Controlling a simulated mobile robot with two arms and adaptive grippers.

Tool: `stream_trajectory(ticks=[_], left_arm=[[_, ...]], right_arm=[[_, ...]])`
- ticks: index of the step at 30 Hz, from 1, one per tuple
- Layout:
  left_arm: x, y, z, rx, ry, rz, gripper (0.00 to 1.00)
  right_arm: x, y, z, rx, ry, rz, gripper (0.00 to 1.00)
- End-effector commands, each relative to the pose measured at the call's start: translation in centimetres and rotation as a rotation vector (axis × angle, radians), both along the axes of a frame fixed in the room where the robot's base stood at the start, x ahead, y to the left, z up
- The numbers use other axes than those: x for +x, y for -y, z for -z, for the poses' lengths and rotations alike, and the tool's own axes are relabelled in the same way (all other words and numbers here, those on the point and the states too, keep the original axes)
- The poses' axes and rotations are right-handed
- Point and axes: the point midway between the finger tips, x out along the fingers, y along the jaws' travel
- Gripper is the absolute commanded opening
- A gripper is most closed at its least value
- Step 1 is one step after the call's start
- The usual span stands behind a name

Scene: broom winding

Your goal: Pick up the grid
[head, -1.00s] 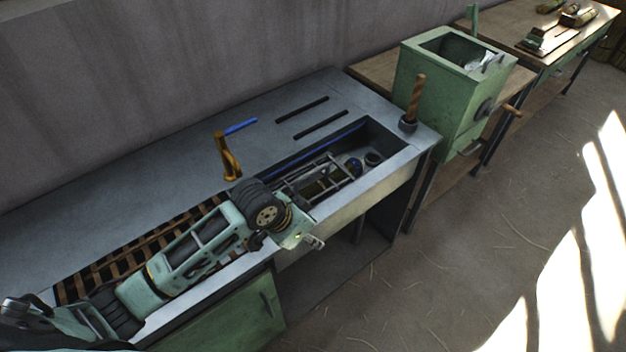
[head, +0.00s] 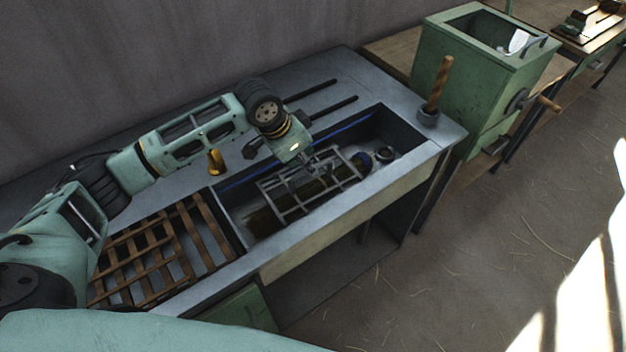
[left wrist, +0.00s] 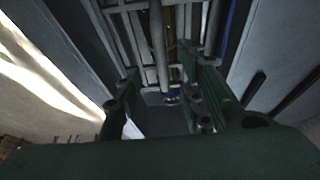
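A grey metal grid of bars (head: 290,212) lies in or over the long trough of the workbench, partly hidden by my left gripper. My left gripper (head: 312,176) is over the grid's middle, pointing down. In the left wrist view, the fingers of my left gripper (left wrist: 165,98) are spread apart. The grid's bars (left wrist: 158,45) show beyond and between the fingers, and no bar looks clamped. I cannot tell whether the fingers touch it. My right gripper is not in view.
A wooden slatted rack (head: 160,250) lies left of the trough (head: 385,122). A yellow-brown tool (head: 216,162) stands behind my arm. A wooden-handled tool (head: 438,85) stands at the bench's right corner, beside a green cranked machine (head: 478,75). Floor at right is clear.

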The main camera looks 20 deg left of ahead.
Motion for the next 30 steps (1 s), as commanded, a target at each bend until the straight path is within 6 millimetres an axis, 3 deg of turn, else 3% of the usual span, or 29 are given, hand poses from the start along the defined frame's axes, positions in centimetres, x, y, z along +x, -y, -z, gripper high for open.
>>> stream_trajectory(ticks=[3,6,12,18,30], left_arm=[[0.5,0.3,1.1,0.0,-0.001,0.0,0.36],[1.0,0.7,2.5,0.0,-0.003,0.0,0.36],[1.8,1.2,4.7,0.0,0.0,0.001,0.36],[1.9,1.2,5.1,0.001,0.002,0.001,0.36],[1.9,1.3,5.2,0.0,0.001,0.002,0.36]], right_arm=[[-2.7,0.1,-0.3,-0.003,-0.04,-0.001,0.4],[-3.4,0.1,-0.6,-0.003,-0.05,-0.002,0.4],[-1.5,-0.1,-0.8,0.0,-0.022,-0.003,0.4],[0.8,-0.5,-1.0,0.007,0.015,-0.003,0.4],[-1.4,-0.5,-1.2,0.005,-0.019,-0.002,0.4]])
